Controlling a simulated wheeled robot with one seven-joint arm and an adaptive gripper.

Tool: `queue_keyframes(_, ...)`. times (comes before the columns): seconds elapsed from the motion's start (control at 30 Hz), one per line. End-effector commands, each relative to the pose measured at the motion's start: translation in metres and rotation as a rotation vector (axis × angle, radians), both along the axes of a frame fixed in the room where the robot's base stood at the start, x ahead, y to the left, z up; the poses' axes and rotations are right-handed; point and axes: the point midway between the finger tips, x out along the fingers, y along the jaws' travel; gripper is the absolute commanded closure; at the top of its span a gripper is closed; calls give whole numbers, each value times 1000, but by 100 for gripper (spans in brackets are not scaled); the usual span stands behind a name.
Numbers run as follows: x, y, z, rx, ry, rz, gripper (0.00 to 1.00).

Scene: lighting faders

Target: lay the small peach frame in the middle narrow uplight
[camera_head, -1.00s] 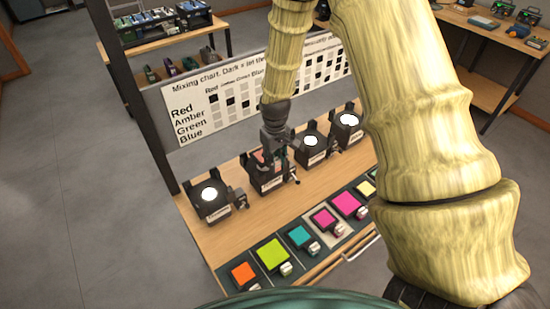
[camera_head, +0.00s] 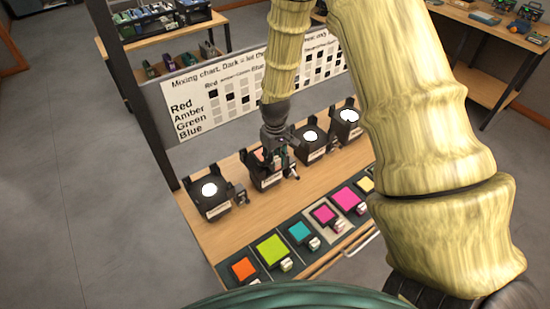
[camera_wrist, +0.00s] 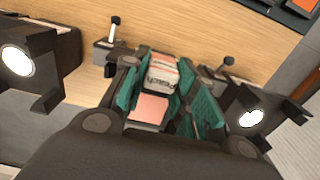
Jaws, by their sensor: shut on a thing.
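My gripper (camera_head: 277,160) is over the second uplight from the left (camera_head: 270,182) in the head view. The wrist view shows its teal-padded fingers (camera_wrist: 163,88) shut on the pale handle tab of the small peach frame (camera_wrist: 150,109). A bit of the peach frame also shows in the head view (camera_head: 258,154), at the top of that uplight. The fingers hide much of the frame and the uplight's top, so I cannot tell whether the frame is fully seated. The uplight's label is too small to read.
Lit uplights stand at the left (camera_head: 209,189) and to the right (camera_head: 310,137), (camera_head: 347,117), close to my gripper. Several coloured frames, such as a lime one (camera_head: 273,249), lie along the bench front. A mixing chart (camera_head: 205,118) stands behind the uplights.

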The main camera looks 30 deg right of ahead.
Motion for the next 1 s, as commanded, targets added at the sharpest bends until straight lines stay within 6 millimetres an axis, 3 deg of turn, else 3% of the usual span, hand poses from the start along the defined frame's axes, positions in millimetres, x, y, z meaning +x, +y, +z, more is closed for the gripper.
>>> queue_keyframes(1.0,0,0,-15,0,0,0,98)
